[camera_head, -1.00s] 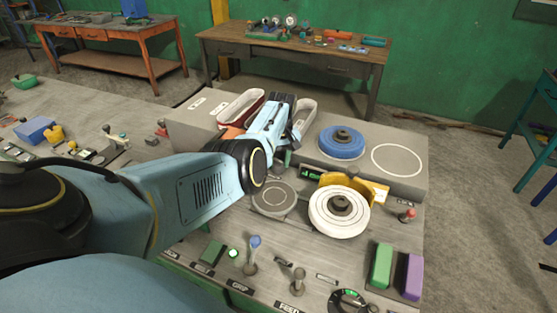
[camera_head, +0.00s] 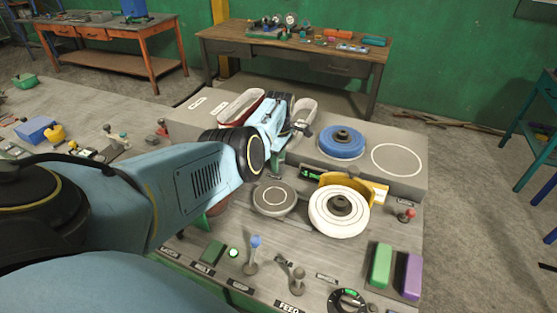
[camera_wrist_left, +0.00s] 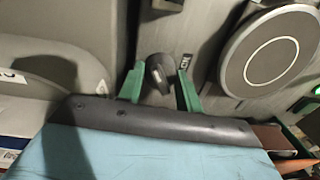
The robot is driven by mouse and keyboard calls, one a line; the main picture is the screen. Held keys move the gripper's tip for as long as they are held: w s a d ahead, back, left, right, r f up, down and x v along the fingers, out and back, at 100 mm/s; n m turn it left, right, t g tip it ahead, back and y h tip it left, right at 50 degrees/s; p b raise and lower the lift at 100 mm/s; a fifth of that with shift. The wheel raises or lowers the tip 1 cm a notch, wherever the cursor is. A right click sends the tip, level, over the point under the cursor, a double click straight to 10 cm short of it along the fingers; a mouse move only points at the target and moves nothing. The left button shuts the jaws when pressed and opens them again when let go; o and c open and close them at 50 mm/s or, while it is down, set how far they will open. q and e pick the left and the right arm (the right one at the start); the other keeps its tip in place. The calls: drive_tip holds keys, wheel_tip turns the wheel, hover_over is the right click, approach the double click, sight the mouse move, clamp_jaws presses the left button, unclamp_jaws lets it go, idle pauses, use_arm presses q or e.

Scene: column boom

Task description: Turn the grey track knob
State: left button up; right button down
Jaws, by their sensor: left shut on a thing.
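The grey track knob (camera_wrist_left: 158,72) shows in the left wrist view, a dark grey round knob with a raised grip, on the grey panel. The green fingers of my left gripper (camera_wrist_left: 160,84) stand on either side of it and are shut on it. A small dark label (camera_wrist_left: 185,61) sits to its right. In the head view my left gripper (camera_head: 277,164) reaches down to the panel behind the grey disc, and its hand and wrist hide the knob. My right gripper is in neither view.
Right of the knob lies a grey disc with a pale ring (camera_head: 274,198). Beyond it are a white reel (camera_head: 325,218) with a yellow guard (camera_head: 331,180) and a blue reel (camera_head: 341,149) on a raised ledge. Levers, including a blue-topped one (camera_head: 255,242), stand in front.

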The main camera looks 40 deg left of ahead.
use_arm(q)
drive_tip(key=shift+a+n, duration=0.1)
drive_tip(key=shift+n, duration=1)
drive_tip(key=o, duration=1)
